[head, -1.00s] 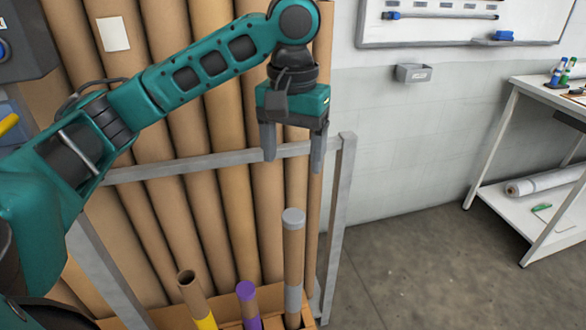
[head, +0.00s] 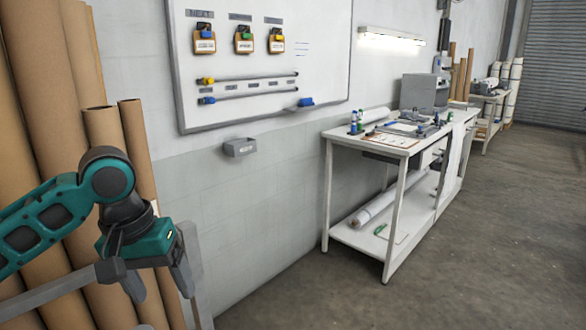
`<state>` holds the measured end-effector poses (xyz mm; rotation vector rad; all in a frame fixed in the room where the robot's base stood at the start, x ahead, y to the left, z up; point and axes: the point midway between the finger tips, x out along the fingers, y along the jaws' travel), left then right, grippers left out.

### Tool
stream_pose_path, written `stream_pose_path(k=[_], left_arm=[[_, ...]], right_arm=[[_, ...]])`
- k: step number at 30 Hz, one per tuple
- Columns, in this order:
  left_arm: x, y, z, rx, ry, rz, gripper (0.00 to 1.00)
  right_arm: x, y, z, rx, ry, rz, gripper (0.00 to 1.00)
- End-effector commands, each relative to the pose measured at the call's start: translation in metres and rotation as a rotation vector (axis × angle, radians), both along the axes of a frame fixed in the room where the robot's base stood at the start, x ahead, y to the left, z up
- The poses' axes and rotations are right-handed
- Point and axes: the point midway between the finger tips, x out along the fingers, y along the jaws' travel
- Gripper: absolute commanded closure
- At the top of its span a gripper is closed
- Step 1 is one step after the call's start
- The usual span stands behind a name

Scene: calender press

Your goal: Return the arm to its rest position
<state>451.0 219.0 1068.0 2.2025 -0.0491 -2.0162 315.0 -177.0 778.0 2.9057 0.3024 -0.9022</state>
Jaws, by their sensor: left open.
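My left gripper (head: 158,288) hangs at the lower left of the head view, at the end of my teal and black arm. Its two grey fingers point down and stand apart, with nothing between them. It is in front of large brown cardboard tubes (head: 52,130) that lean at the left. Whether the fingers touch the rail or a tube cannot be told. My right gripper is not in view.
A white workbench (head: 349,138) with bottles, a clipboard and tools stands at centre right; its lower shelf holds a white roll (head: 385,202). A whiteboard (head: 330,60) and a small grey wall box (head: 239,147) are on the wall. The concrete floor (head: 480,250) at right is clear.

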Motion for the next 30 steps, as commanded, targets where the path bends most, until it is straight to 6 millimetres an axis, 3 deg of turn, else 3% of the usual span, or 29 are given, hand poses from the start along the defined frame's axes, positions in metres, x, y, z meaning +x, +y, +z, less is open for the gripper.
stream_pose_path(k=[1,6,12,15,23,30], left_arm=[[0.003,-0.017,-0.023,-0.047,-0.021,-0.036,0.26],[0.015,-0.063,-0.081,-0.193,-0.169,-0.124,0.26],[0.015,-0.1,-0.139,-0.312,-0.364,-0.166,0.26],[0.009,-0.108,-0.165,-0.339,-0.465,-0.166,0.26],[-0.029,-0.099,-0.229,-0.271,-0.706,-0.14,0.26],[-0.093,-0.064,-0.274,-0.061,-0.847,-0.164,0.26]], right_arm=[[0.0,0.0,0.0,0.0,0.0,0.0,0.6],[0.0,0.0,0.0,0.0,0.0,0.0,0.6],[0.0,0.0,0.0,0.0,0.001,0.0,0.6],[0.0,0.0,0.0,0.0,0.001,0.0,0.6],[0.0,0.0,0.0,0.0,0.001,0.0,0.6],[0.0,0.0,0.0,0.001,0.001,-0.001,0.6]])
